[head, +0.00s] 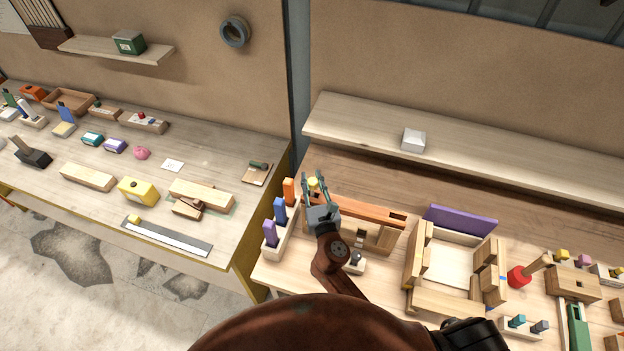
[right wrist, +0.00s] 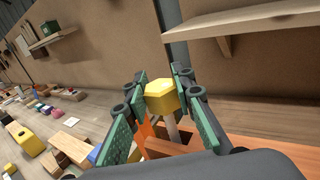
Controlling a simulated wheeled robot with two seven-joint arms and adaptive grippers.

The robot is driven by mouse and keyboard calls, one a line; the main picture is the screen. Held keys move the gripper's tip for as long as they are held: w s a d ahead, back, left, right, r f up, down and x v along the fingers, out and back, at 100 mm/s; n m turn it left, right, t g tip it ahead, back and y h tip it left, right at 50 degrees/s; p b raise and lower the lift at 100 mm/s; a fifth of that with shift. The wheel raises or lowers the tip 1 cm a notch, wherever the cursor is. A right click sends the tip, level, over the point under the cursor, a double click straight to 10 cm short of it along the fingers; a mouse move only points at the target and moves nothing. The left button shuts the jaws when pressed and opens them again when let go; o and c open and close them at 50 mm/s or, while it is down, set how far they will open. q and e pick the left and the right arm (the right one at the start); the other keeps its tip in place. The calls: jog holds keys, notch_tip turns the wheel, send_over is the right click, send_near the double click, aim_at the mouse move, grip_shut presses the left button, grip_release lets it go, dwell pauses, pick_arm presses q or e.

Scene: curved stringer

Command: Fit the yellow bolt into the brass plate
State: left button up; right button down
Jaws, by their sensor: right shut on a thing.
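The yellow bolt (head: 313,183) has a hexagonal yellow head and sits between the fingertips of my right gripper (head: 316,187) in the head view. The right wrist view shows the bolt head (right wrist: 162,97) close up, with a pale grey shank (right wrist: 172,129) pointing down. The right gripper is shut on the bolt, above the far left end of an orange-brown wooden frame (head: 372,211). Whether the shank touches the frame cannot be told. I cannot make out a brass plate in either view. My left gripper is not in view.
A holder with upright orange, blue and purple pegs (head: 280,209) stands just left of the gripper. A wooden crate-like fixture (head: 414,258) and a purple board (head: 460,219) are to the right. A shelf (head: 480,147) with a white box (head: 413,139) lies behind.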

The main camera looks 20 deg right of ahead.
jog(key=shift+f+b, duration=1.3)
jog(key=shift+f, duration=0.4)
jog(key=c, duration=1.5)
grip_release()
jog(key=shift+c, duration=0.2)
jog(key=shift+s, duration=0.1)
jog(key=s, duration=1.1)
jog(key=shift+s+a, duration=0.4)
jog(key=shift+f, duration=0.1)
